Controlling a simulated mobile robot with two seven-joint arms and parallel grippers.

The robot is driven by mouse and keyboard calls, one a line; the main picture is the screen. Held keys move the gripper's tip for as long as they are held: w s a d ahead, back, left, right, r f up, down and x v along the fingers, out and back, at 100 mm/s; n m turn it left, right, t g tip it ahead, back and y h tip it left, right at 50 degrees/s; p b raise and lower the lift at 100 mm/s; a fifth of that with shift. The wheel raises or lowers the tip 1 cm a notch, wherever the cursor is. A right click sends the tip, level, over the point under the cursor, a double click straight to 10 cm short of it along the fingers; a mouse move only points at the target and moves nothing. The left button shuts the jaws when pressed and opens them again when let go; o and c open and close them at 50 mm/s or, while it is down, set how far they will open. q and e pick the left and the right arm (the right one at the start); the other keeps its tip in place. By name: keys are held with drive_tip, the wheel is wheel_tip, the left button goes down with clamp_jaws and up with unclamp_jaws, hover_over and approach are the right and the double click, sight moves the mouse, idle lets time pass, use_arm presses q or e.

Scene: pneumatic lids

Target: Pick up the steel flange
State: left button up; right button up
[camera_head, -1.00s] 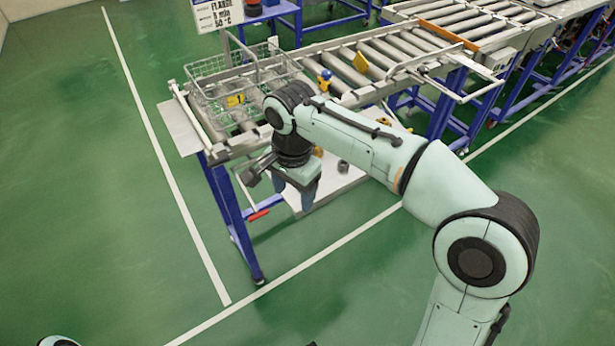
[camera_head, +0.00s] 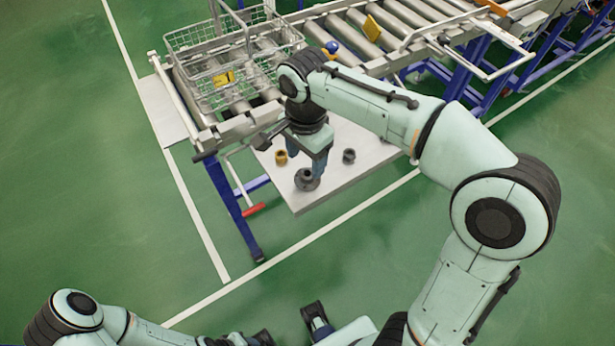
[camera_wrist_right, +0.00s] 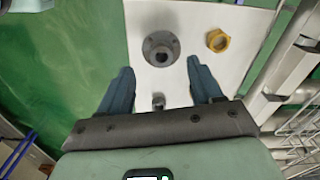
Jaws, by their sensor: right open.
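The steel flange (camera_head: 307,181), a dark grey disc with a raised hub, lies on the white board below the conveyor. My right gripper (camera_head: 319,168) points down over it and hides part of it in the head view. In the right wrist view the flange (camera_wrist_right: 161,49) lies flat beyond the fingertips, roughly centred between them. The right gripper (camera_wrist_right: 162,78) is open, with nothing between its fingers. My left arm shows at the bottom of the head view, and what seems to be its gripper (camera_head: 318,320) is partly cut off; its jaw state is unclear.
A brass ring (camera_head: 281,157) and a small dark grey part (camera_head: 349,156) lie on the white board (camera_head: 325,196) near the flange. A wire basket (camera_head: 210,75) stands on the roller conveyor (camera_head: 350,45) above. A blue table leg (camera_head: 230,205) stands left of the board.

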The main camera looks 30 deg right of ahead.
sight(306, 174)
wheel_tip(306, 174, down, 6)
drive_tip(key=shift+w+d+r+b, duration=0.1)
drive_tip(key=shift+b, duration=0.3)
clamp_jaws()
